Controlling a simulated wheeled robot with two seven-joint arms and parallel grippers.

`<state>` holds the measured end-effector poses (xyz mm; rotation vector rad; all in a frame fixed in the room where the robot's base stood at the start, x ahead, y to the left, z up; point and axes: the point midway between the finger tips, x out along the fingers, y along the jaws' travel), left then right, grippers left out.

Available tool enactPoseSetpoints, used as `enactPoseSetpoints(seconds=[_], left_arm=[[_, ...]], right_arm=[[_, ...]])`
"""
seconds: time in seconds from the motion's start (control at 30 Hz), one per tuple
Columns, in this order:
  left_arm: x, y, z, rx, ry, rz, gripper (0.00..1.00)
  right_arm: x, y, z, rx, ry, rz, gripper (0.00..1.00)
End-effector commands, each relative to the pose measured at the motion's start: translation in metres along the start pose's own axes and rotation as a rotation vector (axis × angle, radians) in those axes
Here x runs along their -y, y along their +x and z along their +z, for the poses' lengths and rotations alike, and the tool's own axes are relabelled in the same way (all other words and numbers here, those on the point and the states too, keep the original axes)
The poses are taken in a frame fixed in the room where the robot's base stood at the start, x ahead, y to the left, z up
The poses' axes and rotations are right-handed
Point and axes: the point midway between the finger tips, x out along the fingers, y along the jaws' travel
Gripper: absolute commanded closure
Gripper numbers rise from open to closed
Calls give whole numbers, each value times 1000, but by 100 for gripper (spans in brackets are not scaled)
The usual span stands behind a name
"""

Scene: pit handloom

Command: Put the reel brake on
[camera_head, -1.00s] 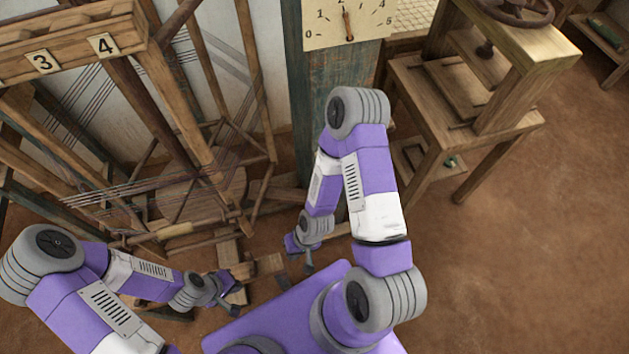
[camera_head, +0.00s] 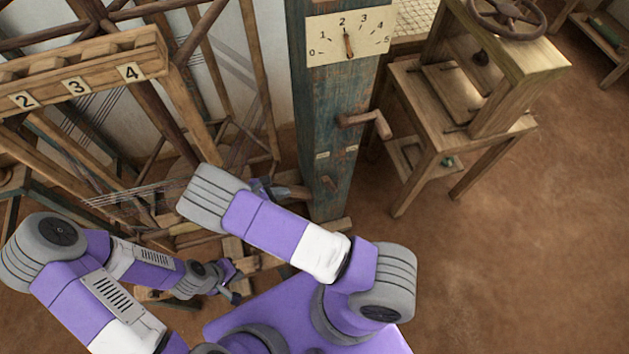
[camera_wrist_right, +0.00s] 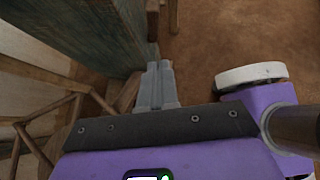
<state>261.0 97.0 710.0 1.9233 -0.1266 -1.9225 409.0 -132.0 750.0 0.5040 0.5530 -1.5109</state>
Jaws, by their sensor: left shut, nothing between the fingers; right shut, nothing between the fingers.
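A blue-green wooden post (camera_head: 315,110) stands in the middle of the head view. A wooden crank handle (camera_head: 367,122) sticks out to the right from its face. I cannot tell which of these is the reel brake. My right gripper (camera_wrist_right: 155,85) is shut and empty in the right wrist view, beside the post (camera_wrist_right: 95,30); in the head view my arm mostly hides it. My left gripper (camera_head: 232,287) is shut and empty, low at the left near wooden pieces.
A dial plate (camera_head: 325,48) numbered 0 to 5 is on the post, its pointer near 2. The loom frame (camera_head: 140,55) with numbered tags and threads fills the left. A wooden stand with a handwheel (camera_head: 507,14) is at right. Brown floor (camera_head: 500,260) at right is clear.

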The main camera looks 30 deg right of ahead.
Motion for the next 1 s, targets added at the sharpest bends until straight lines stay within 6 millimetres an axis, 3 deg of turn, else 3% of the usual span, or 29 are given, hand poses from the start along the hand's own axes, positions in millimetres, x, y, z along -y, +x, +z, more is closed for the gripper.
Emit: enactPoseSetpoints(seconds=[0.47, 1.0], left_arm=[[0, 1, 0, 0, 0, 0, 100], [5, 13, 0, 0, 0, 0, 100]], right_arm=[[-1, 5, 1, 12, -4, 5, 100], [-2, 106, 7, 12, -2, 3, 100]])
